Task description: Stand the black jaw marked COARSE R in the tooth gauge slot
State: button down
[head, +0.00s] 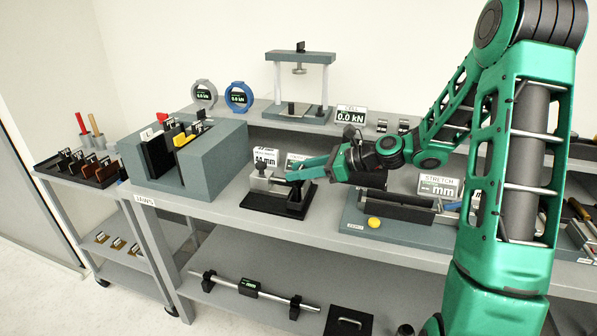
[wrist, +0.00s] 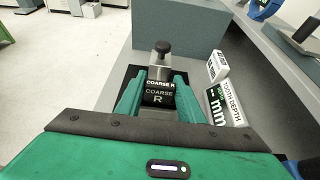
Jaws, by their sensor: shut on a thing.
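The black jaw marked COARSE R (wrist: 158,97) is between the two green fingers of my gripper (wrist: 159,88) in the wrist view, its white lettering facing the camera. In the head view my gripper (head: 291,178) reaches in from the right, over the tooth gauge. The tooth gauge has a black base (head: 262,205) and a grey block with a dark knob (head: 261,172). In the wrist view the gauge block and knob (wrist: 162,48) stand just beyond the jaw. The fingers hide the slot and the jaw's lower end, so I cannot tell whether it sits in the slot.
A grey-blue jaw rack (head: 200,170) with several jaws stands left of the gauge. A tooth depth display (wrist: 224,108) stands close at the right in the wrist view. A blue-grey stretch fixture plate (head: 400,233) lies to the right. Bare bench shows in front of the gauge.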

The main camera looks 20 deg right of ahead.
jog(key=c, duration=1.1)
grip_release()
jog(key=shift+f, duration=0.1)
jog(key=v, duration=1)
jog(key=shift+s+d, duration=0.15)
jog(key=shift+d, duration=0.2)
